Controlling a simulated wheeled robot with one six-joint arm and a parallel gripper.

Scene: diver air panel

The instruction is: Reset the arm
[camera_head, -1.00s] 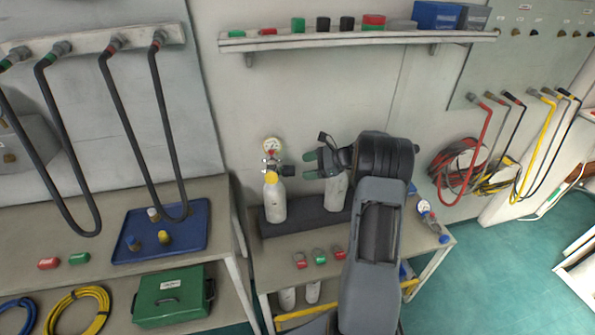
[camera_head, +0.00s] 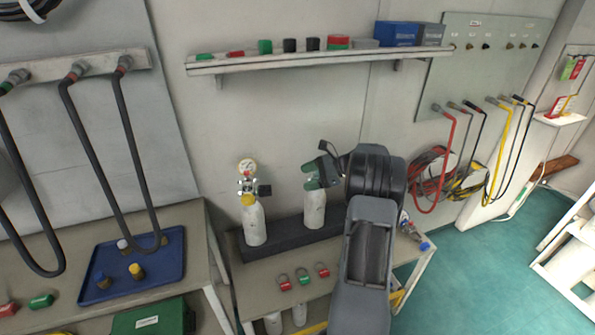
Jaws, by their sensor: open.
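My arm rises from the bottom of the head view, right of centre, in front of the bench. My gripper (camera_head: 318,172) points left, with its green-tipped fingers apart. It overlaps the top of the right white cylinder (camera_head: 314,208) in the picture; I cannot tell whether it touches. The cylinder's top is partly hidden by the fingers. A second white cylinder (camera_head: 254,222) stands upright to the left, with a yellow collar and a regulator with a gauge (camera_head: 246,168) on top. Both cylinders stand in a dark holder (camera_head: 285,238) on the bench.
Red and green tagged rings (camera_head: 304,278) lie at the bench front. Black hoses (camera_head: 95,165) hang at left over a blue tray (camera_head: 172,262). Coloured hoses (camera_head: 447,165) hang at right.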

